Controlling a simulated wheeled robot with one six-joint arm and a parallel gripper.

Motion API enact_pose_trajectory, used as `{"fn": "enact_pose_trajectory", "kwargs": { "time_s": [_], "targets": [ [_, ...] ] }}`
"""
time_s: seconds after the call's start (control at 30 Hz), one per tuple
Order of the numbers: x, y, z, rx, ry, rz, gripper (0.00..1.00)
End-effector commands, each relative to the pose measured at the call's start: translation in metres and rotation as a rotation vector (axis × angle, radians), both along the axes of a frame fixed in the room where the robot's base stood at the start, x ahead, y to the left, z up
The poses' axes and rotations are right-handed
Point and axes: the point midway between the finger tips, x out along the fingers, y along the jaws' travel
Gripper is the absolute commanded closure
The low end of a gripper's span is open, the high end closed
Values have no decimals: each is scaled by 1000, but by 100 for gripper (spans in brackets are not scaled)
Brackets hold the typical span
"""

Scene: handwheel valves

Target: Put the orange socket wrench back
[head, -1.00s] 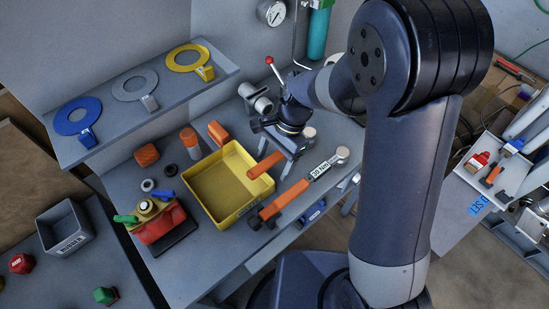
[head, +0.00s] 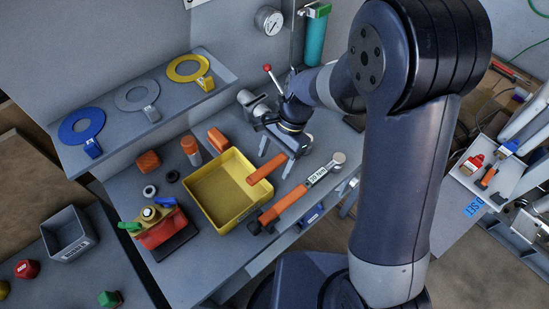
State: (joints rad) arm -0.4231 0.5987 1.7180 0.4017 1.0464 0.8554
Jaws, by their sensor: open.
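An orange-handled wrench (head: 261,168) lies by the right rim of the yellow tray (head: 230,215), its handle pointing up and right toward my gripper. Its far part passes behind the fingers, and a round silver end (head: 307,139) shows beyond them, seemingly of the same tool. I cannot tell which is the socket wrench. My gripper (head: 277,155) is open, fingers down over the first wrench; I cannot tell whether they touch it.
A shelf (head: 215,65) holds blue, grey and yellow rings at the back. A red valve block (head: 160,235), orange parts (head: 148,162) and small rings crowd the bench's left side. A grey bin (head: 68,228) stands at far left. My arm hides the bench's right side.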

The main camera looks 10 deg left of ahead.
Motion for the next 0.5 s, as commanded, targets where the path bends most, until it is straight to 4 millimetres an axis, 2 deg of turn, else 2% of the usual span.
{"fn": "enact_pose_trajectory", "kwargs": {
  "time_s": [0.5],
  "targets": [
    [8,-6,26,1,-2,-1,29]
  ]
}}
